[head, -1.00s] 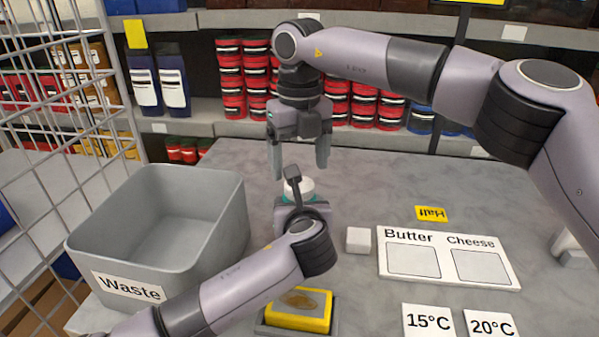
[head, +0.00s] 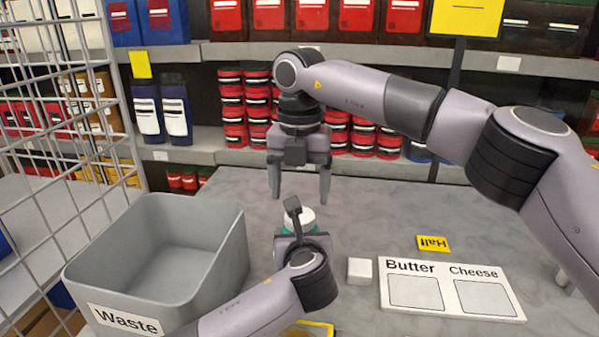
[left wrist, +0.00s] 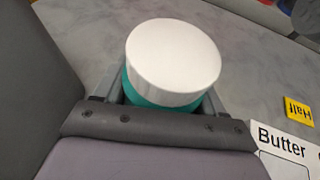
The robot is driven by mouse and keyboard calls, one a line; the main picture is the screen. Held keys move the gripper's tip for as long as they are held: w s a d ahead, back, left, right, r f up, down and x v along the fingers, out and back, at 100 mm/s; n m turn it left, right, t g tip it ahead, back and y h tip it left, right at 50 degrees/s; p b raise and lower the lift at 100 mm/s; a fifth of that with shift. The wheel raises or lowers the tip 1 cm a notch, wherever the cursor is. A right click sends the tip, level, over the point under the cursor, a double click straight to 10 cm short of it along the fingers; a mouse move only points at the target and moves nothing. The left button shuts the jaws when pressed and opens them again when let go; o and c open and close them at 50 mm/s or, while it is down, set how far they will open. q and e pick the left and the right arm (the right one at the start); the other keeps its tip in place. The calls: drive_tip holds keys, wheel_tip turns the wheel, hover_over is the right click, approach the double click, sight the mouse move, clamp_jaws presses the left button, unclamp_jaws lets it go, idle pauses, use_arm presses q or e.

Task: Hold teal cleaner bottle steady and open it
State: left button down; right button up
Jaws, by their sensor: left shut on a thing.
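The teal cleaner bottle (head: 284,229) has a white lid (head: 301,218) and is mostly hidden behind my left gripper and wrist in the head view. In the left wrist view the white lid (left wrist: 173,55) is seen from above with a strip of teal body (left wrist: 150,99) under it. My left gripper (left wrist: 160,100) is shut around the bottle's body below the lid. My right gripper (head: 299,192) hangs fingers down above and slightly behind the lid. Its two fingers are spread apart with nothing between them.
A grey Waste bin (head: 75,288) stands to the left. A small white block (head: 360,271) and the Butter and Cheese board (head: 450,309) lie to the right, with a yellow Half label (head: 433,243) behind. Stocked shelves line the back.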

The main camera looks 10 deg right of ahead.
drive_tip(key=shift+f, duration=2.55)
drive_tip(key=c, duration=1.1)
drive_tip(key=shift+c, duration=0.2)
drive_tip(key=n, duration=0.6)
drive_tip(key=shift+n, duration=0.4)
drive_tip(key=o, duration=1.2)
drive_tip(key=shift+c, duration=0.2)
